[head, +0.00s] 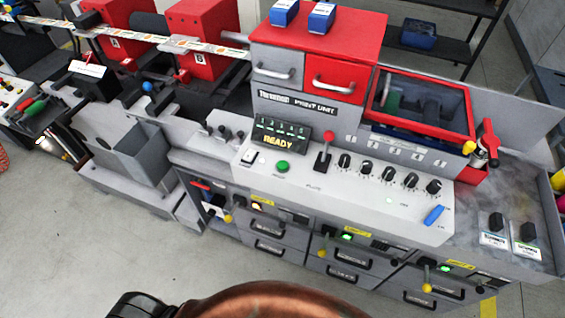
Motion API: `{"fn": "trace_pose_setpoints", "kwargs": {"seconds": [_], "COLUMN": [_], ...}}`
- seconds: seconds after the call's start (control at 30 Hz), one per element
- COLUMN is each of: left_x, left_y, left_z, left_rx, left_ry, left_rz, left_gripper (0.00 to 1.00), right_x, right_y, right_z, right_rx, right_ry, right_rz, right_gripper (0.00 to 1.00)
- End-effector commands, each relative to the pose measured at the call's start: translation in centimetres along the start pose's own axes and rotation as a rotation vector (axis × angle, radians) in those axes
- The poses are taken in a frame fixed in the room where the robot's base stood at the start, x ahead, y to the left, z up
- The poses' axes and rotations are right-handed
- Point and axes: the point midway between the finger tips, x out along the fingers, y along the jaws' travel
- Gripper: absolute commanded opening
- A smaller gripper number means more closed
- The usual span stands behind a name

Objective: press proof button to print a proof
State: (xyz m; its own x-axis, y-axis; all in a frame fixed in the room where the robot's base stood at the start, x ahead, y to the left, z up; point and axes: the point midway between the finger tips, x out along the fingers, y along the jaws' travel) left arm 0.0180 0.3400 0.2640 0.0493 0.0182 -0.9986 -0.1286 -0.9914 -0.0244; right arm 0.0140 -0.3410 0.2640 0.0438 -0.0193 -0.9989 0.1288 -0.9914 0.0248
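A round green button (282,167) sits on the sloped white panel (330,190) of the print unit, in the middle of the head view. A small label lies just below it, too small to read surely; I take this as the proof button. The dark display (283,135) behind it reads "READY" in yellow. A red-knobbed lever (325,150) stands to the right of the button. Nothing covers the button. Neither of my grippers can be made out in the view.
Several black knobs (388,173) and a blue-handled switch (433,215) line the panel's right part. A white rocker switch (250,157) is left of the button. Drawers with yellow-tipped levers (323,246) are below. The floor in front (110,240) is clear.

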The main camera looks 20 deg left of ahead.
Motion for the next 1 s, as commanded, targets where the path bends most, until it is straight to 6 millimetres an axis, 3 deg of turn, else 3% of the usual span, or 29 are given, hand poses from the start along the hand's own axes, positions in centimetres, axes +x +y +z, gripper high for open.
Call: {"fn": "trace_pose_setpoints", "kwargs": {"seconds": [0.33,1.0], "left_x": [0.0,0.0], "left_y": [0.06,0.09], "left_z": [0.42,0.47], "left_rx": [0.0,0.0], "left_ry": [-0.005,-0.006], "left_rz": [0.001,0.001], "left_gripper": [0.0,0.0], "right_x": [0.0,0.01], "right_y": [-0.01,-0.17], "right_z": [0.0,-0.04], "right_rx": [0.0,0.001], "right_ry": [0.0,0.001], "right_rz": [0.0,-0.002], "right_gripper": [0.4,0.4]}}
